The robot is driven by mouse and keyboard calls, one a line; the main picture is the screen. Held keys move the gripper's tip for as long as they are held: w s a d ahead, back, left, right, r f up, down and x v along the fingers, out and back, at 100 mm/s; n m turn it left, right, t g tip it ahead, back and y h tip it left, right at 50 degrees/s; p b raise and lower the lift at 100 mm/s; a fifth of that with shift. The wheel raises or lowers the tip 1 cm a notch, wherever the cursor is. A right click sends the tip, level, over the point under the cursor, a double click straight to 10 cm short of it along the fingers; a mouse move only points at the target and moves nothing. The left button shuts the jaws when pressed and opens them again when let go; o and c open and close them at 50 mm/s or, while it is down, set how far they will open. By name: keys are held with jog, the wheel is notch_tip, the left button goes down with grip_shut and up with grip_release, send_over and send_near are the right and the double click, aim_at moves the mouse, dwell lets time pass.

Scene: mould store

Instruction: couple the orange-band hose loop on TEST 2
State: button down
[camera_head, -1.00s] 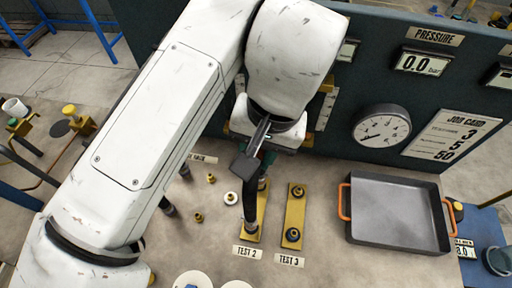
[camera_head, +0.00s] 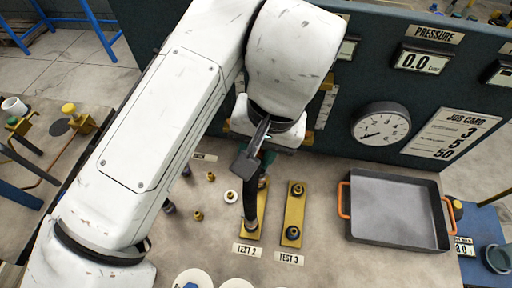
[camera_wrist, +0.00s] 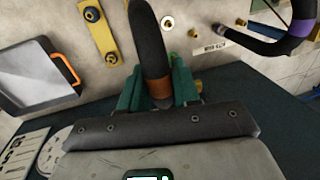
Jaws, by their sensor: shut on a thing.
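My gripper (camera_wrist: 158,88), with green fingers, is shut on the black hose loop (camera_wrist: 150,40) at its orange band (camera_wrist: 160,89). In the head view the hose (camera_head: 249,205) hangs over the yellow TEST 2 plate (camera_head: 261,212), its lower end near the plate's front end. The TEST 2 label (camera_head: 247,250) lies just in front. My arm hides most of the gripper there, and green shows at its fingers (camera_head: 268,160). The plate's fittings are covered by hose and gripper; I cannot tell whether the hose ends touch them.
The TEST 3 plate (camera_head: 294,212) with two bare fittings stands close on the right. A grey tray (camera_head: 398,180) with orange handles lies further right. Small brass fittings and a white ring (camera_head: 231,196) lie left. A purple-banded hose (camera_wrist: 290,38) shows in the wrist view. The gauge panel (camera_head: 340,120) rises behind.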

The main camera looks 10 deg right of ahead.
jog(key=shift+f+b, duration=0.5)
jog(key=shift+f, duration=0.8)
dwell(1.9)
jog(key=c, duration=0.7)
grip_release()
jog(key=shift+c, duration=0.2)
jog(key=shift+r, duration=0.1)
notch_tip(320, 180, up, 10)
jog(key=d, duration=0.1)
jog(key=shift+s+d+r, duration=0.2)
jog(key=shift+s+d, duration=0.2)
